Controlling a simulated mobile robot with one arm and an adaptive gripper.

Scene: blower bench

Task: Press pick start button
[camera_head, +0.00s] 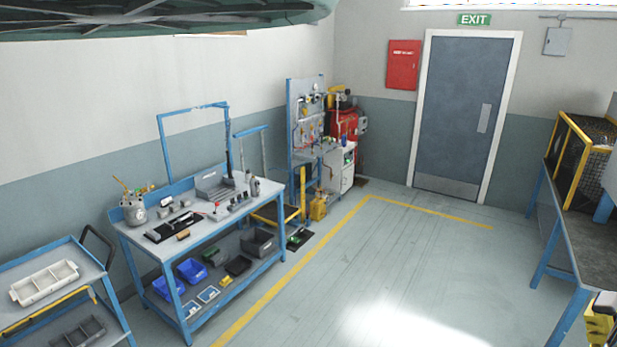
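I cannot make out a button clearly marked as pick start. A blue-framed workbench (200,228) stands at the left centre, seen from some distance. A grey fixture with dark upright parts (235,204) sits on its top, with a tiny red spot at its left end, too small to identify. My gripper cannot be made out in this view.
A blue cart with a white divided tray (44,282) is at lower left. A caged bench (570,240) and a partly cut-off yellow object (599,325) are at right. A tool-board station (306,125) stands behind. The floor (380,265) between is clear.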

